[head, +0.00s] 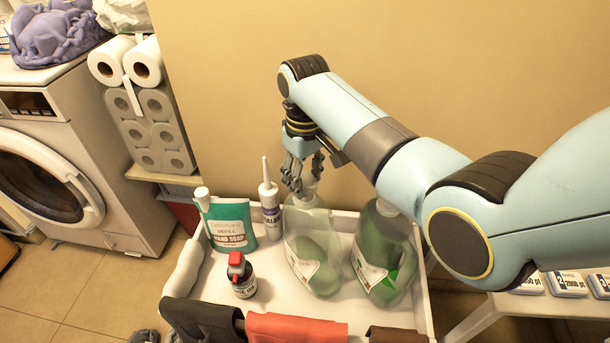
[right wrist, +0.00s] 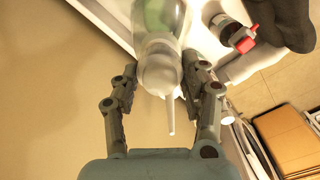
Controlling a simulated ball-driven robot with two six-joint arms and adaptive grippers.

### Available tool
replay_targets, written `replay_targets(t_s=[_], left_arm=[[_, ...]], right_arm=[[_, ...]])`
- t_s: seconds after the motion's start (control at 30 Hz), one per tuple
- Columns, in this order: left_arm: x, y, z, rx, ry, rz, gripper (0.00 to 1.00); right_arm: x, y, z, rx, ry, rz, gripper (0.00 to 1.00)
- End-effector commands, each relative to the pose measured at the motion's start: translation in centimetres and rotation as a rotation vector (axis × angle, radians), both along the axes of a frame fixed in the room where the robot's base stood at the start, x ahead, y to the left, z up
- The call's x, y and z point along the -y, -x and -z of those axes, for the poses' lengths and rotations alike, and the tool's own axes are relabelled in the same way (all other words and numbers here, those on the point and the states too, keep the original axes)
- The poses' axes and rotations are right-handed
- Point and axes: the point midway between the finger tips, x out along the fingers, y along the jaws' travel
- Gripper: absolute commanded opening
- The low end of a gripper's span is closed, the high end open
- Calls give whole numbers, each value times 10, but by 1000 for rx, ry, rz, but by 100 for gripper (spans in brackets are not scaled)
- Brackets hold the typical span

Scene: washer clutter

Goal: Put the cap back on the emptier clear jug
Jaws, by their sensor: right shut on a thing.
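The emptier clear jug (head: 312,245) stands upright in the white tray, with green in its lower part; it also shows in the right wrist view (right wrist: 160,20). My right gripper (head: 301,178) is directly above its neck, pointing down. In the right wrist view its fingers (right wrist: 160,70) are shut on a pale, rounded cap (right wrist: 160,76) at the jug's top. I cannot tell whether the cap is seated on the neck or just above it. My left gripper is not in view.
The tray (head: 341,220) also holds a teal soap refill pouch (head: 231,225), a white nozzle tube (head: 269,205) close left of the jug, and a dark red-capped bottle (head: 241,276). Dark and red cloths (head: 296,328) hang over the front edge. A wall stands behind.

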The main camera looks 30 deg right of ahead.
Motion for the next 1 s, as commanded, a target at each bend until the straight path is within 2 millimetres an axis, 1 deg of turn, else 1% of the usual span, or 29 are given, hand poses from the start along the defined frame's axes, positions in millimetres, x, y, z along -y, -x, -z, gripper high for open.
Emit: replay_targets(t_s=[0.57, 1.0], left_arm=[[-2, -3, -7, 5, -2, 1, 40], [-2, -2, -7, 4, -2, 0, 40]], right_arm=[[0, 0, 1, 0, 0, 0, 31], [0, 0, 2, 0, 0, 0, 31]])
